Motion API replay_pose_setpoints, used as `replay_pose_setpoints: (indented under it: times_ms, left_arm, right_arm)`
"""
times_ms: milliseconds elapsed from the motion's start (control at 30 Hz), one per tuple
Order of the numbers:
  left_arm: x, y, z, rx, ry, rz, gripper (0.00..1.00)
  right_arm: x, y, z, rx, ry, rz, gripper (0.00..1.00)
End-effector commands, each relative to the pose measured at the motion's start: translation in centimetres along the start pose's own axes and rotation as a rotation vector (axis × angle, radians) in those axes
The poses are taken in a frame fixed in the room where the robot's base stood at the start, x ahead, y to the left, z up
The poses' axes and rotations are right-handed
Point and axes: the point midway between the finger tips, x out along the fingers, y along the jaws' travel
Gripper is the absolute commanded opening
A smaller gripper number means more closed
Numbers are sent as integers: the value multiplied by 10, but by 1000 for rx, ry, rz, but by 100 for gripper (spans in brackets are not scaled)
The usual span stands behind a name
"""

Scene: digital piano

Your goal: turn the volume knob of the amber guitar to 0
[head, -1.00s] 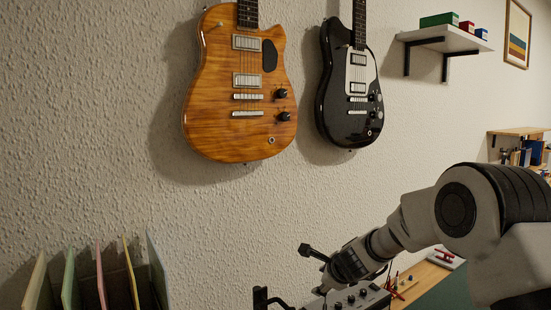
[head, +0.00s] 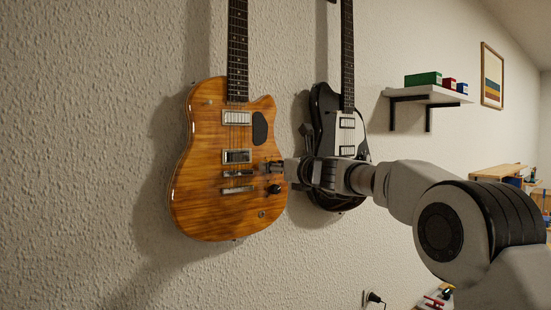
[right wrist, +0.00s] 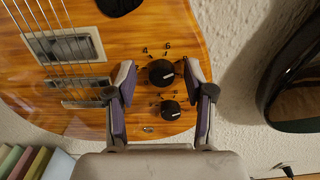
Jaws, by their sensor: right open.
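The amber guitar (head: 205,200) hangs on the wall in the head view and fills the upper left of the right wrist view (right wrist: 200,62). It has two black knobs. The upper knob (right wrist: 161,73) has scale digits beside it, with 4 and 6 readable. The lower knob (right wrist: 170,110) also shows in the head view (head: 275,189). My right gripper (right wrist: 159,70) is open, its fingertips on either side of the upper knob with gaps. In the head view the right gripper (head: 276,167) hides that knob. I cannot read a volume label. My left gripper is out of view.
A black guitar (head: 325,197) hangs just to the right, partly behind my right arm. A wall shelf (head: 430,95) with small boxes is further right. A plug (head: 374,297) shows low on the wall. Bare wall lies left of the amber guitar.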

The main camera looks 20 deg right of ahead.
Motion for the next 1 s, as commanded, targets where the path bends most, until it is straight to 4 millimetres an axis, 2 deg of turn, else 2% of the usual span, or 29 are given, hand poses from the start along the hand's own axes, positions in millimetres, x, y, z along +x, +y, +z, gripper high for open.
replay_pose_setpoints:
  times_ms: [200, 333, 367, 767, 1000]
  left_arm:
    - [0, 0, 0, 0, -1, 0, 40]
    - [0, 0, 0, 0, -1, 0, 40]
    - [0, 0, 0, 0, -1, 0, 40]
    - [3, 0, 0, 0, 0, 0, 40]
    - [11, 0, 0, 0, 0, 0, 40]
  right_arm:
    - [1, 0, -1, 0, 0, -1, 53]
    - [1, 0, -1, 0, 0, -1, 7]
    - [1, 0, -1, 0, 0, -1, 0]
    - [1, 0, -2, -28, 1, -1, 0]
    - [1, 0, -4, -136, 1, 0, 0]
